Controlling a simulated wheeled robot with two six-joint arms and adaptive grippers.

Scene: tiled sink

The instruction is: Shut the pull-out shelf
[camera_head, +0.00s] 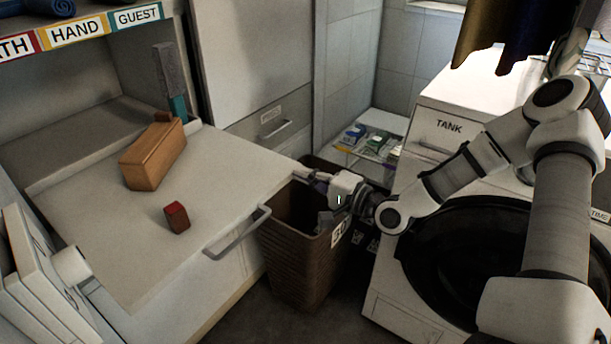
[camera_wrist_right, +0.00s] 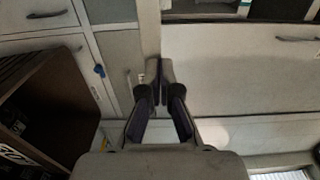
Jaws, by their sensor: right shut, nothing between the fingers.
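The pull-out shelf (camera_head: 225,165) is a white slab standing out from the cabinet at the left in the head view. A grey bar handle (camera_head: 238,233) runs along its front edge. A brown wooden block (camera_head: 153,155) and a small red-topped block (camera_head: 177,217) rest on it. My right gripper (camera_head: 310,177) is beside the shelf's right corner, above the basket. I cannot tell whether it touches the shelf. In the right wrist view its fingers (camera_wrist_right: 160,75) are together and empty. My left gripper is not in view.
A brown wicker basket (camera_head: 300,255) stands at the shelf's right front. A washing machine with a dark round door (camera_head: 465,255) is at the right. A tall cabinet with a drawer handle (camera_head: 278,130) is behind. A grey upright item (camera_head: 168,75) stands at the shelf's back.

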